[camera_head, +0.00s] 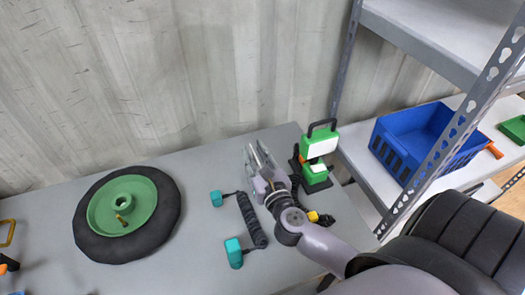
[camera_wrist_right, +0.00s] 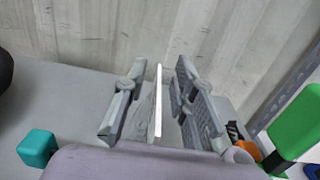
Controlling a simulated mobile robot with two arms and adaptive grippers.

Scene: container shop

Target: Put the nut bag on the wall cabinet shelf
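My right gripper (camera_head: 262,158) is over the back of the grey table, close to the wall. In the right wrist view its two fingers (camera_wrist_right: 160,95) stand apart. A thin, flat, pale thing (camera_wrist_right: 158,100) stands edge-on between them, with a gap showing on each side. It may be the nut bag, but I see only its edge and cannot tell what it rests on. The grey metal shelf unit (camera_head: 350,60) stands at the right; its upper board (camera_head: 450,30) is bare where I see it. My left gripper is not in view.
A green-hubbed black wheel (camera_head: 122,205) lies on the table (camera_head: 195,255) at left. A coiled black cable with teal ends (camera_head: 234,252) lies nearer the gripper. A green and white lamp-like device (camera_head: 318,150) stands just right of it. A blue crate (camera_head: 425,135) fills part of the lower shelf.

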